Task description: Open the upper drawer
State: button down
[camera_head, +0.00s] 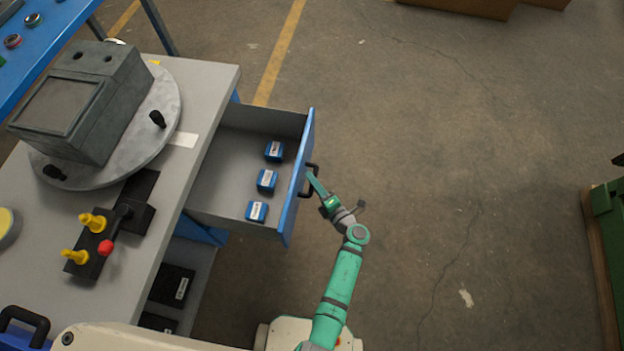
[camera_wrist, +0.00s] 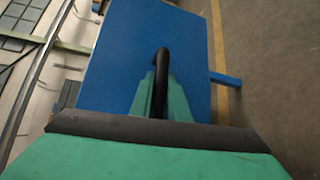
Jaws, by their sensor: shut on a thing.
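The upper drawer (camera_head: 299,200) has a blue front and a grey inside, and it stands pulled well out of the grey-topped bench. Several small blue labelled blocks (camera_head: 267,181) lie in a row inside it. My gripper (camera_head: 311,176) is at the black handle (camera_head: 304,187) on the outer face of the drawer front. In the wrist view the green fingers (camera_wrist: 158,98) are shut on the black handle (camera_wrist: 162,62), with the blue drawer front (camera_wrist: 118,62) close behind. The fingers hide part of the handle.
A grey box-shaped fixture (camera_head: 80,100) sits on a round plate (camera_head: 165,110) on the bench top (camera_head: 215,80). A black block (camera_head: 97,245) with yellow knobs and a red-tipped lever is nearer. Dark boxes (camera_head: 172,284) lie below the drawer. The floor (camera_head: 450,150) to the right is clear.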

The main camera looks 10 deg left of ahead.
jog(key=c, duration=1.7)
grip_release()
jog(key=shift+s+a, duration=0.1)
jog(key=shift+a, duration=0.1)
jog(key=shift+v, duration=5.4)
